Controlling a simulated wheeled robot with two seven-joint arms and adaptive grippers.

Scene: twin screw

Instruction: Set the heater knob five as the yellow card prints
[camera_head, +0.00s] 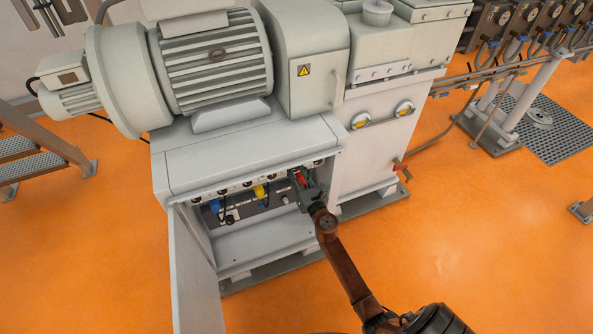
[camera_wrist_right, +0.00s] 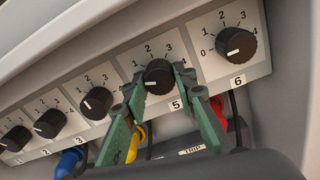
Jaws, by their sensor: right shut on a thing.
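Knob five (camera_wrist_right: 158,77) is a round black knob with a white pointer line, on a white plate printed with a scale and the number 5 (camera_wrist_right: 176,105). Its pointer sits toward the lower left of the knob. My right gripper (camera_wrist_right: 159,84) has its green fingers on either side of this knob and is shut on it. In the head view my right gripper (camera_head: 304,184) is at the right end of the knob row, inside the open cabinet. I see no yellow card in either view. My left gripper is not in view.
Knob six (camera_wrist_right: 236,44) is close on the right, its pointer near 0. More black knobs (camera_wrist_right: 97,102) line up to the left. Blue (camera_wrist_right: 68,162), yellow (camera_wrist_right: 135,142) and red plugs hang below. The cabinet door (camera_head: 190,265) stands open at the left.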

